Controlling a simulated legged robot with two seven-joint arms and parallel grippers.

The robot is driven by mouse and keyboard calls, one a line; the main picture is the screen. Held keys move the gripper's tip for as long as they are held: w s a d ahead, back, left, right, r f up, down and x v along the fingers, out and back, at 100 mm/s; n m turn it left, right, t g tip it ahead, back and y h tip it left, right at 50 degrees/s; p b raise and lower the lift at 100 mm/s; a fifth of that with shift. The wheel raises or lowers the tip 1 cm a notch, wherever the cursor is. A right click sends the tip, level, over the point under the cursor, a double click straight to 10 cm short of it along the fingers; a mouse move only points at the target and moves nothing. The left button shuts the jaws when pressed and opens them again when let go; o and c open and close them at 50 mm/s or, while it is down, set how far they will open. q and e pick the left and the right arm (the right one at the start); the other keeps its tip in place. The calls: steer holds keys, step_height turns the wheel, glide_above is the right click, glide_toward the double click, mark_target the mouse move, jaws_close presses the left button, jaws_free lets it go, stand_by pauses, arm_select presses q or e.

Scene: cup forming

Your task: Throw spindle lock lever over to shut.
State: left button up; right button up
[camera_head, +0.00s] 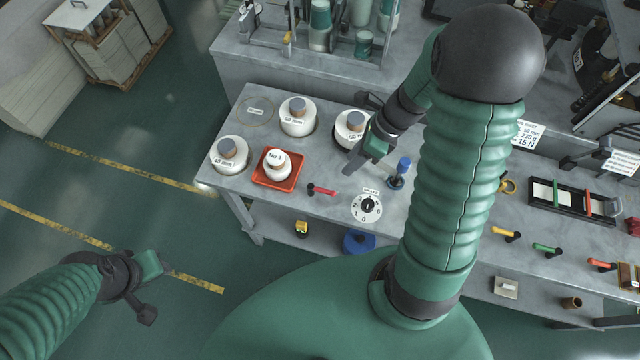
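My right gripper (368,162) is over the bench, just right of a white jar with a grey knob (347,135), partly in front of it. Its fingers look apart, with nothing seen between them. A small lever with a red handle (322,190) lies left of a numbered white dial (367,207). A blue-topped upright knob (403,164) stands just right of the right gripper. No label shows which is the spindle lock lever.
Further jars (298,117) and a red tray (278,180) with a small jar stand on the bench's left. Yellow (505,233), green (547,249) and orange-red (602,264) levers line the front right. My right arm hides the bench's middle.

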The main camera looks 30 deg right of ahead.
mark_target(325, 190)
steer(key=x, duration=0.4)
steer(key=b+x, duration=0.1)
steer(key=x, duration=0.4)
steer(key=b+x, duration=0.1)
steer(key=x, duration=0.4)
steer(key=shift+s+d+f, duration=0.1)
steer(key=shift+d, duration=0.2)
steer(key=shift+a+f, duration=0.25)
steer(key=shift+d, duration=0.1)
jaws_close()
